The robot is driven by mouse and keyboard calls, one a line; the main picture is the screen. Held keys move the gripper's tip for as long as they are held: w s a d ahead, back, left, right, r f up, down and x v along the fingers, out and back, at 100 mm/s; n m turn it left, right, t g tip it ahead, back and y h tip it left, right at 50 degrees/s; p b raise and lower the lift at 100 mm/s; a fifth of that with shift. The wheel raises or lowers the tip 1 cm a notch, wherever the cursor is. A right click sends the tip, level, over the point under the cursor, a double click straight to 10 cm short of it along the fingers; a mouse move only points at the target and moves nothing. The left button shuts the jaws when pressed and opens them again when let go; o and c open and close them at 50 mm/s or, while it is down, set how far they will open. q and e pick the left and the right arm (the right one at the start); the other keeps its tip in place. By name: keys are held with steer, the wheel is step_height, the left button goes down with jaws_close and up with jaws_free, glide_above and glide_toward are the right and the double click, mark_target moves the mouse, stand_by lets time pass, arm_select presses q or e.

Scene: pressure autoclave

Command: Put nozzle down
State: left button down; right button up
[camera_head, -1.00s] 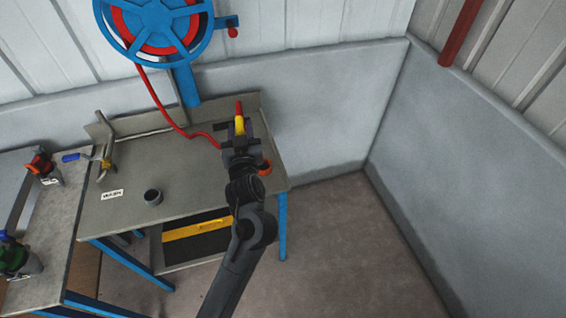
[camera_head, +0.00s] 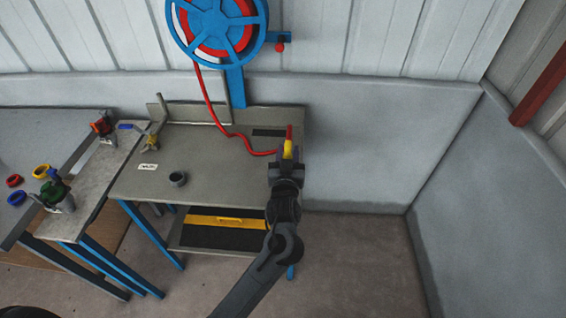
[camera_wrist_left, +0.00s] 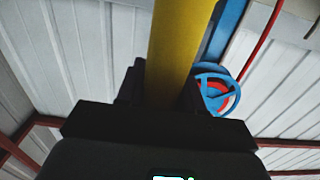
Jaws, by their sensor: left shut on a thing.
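The nozzle (camera_head: 289,147) is yellow with a red tip that points up and away. My left gripper (camera_head: 286,162) is shut on it, over the right end of the workbench (camera_head: 215,150). In the left wrist view, the yellow nozzle body (camera_wrist_left: 178,45) stands between the dark fingers of my left gripper (camera_wrist_left: 168,88). A red hose (camera_head: 217,118) runs from the blue and red reel (camera_head: 218,25) down across the bench toward the nozzle. The gap between nozzle and bench top is hard to judge. My right gripper is not in view.
A dark grey cup (camera_head: 178,179), a white label (camera_head: 148,167) and a black flat patch (camera_head: 268,132) are on the bench. A second table (camera_head: 95,190) at left carries clamps and coloured rings. The bench middle is mostly clear.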

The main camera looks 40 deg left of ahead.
arm_select(q)
steer(key=w+a+f+b, duration=0.2)
steer(key=w+a+f, duration=0.2)
steer(key=f, duration=0.4)
steer(key=shift+w+a+b, duration=0.2)
steer(key=shift+a+b, duration=0.15)
steer(key=shift+a, duration=0.35)
steer(key=shift+f, duration=0.2)
steer(key=c, duration=0.7)
jaws_free()
steer(key=shift+f, duration=0.1)
